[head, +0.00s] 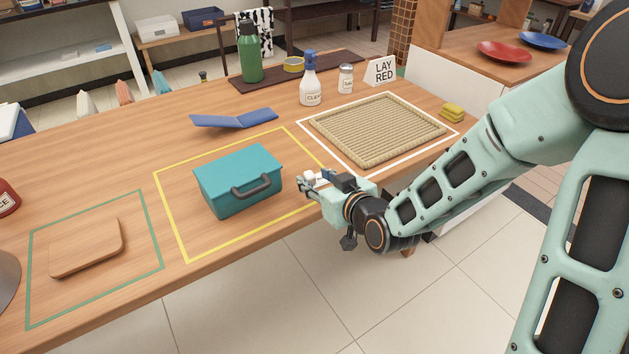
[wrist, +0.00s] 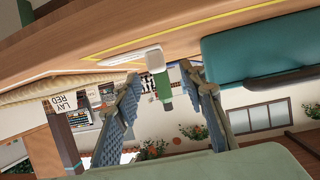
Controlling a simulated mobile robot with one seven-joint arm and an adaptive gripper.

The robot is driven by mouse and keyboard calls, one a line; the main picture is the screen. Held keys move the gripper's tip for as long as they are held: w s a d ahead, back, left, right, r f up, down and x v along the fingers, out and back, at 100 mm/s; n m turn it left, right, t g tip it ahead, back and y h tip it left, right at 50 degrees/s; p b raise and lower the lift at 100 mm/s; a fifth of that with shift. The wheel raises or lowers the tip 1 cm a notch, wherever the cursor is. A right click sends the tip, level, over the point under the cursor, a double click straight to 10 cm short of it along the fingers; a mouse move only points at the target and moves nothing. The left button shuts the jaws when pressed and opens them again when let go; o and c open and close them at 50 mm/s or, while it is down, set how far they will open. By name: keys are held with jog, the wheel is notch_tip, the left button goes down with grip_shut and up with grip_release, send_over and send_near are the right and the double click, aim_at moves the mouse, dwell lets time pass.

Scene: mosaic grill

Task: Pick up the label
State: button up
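A small white piece (head: 311,178), which may be the label, lies on the table at my gripper's fingertips, between the teal box and the woven mat. In the wrist view, a flat white piece (wrist: 132,57) shows just beyond the fingertips at the table edge. My gripper (head: 308,186) reaches in low from the table's front edge. In the wrist view its two fingers (wrist: 160,78) stand apart with a gap between them. The fingers partly hide the white piece, and I cannot tell whether they touch it.
The teal box (head: 225,190) stands close left of my gripper inside a yellow outline. The woven mat (head: 362,163) lies to the right. A wooden board (head: 86,249) lies front left.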

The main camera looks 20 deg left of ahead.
aim_at(310, 175)
jog(key=x, duration=0.4)
jog(key=shift+w+f+b, duration=0.1)
jog(key=shift+w+b, duration=0.2)
jog(key=shift+b, duration=0.1)
jog(key=shift+c, duration=0.4)
grip_shut()
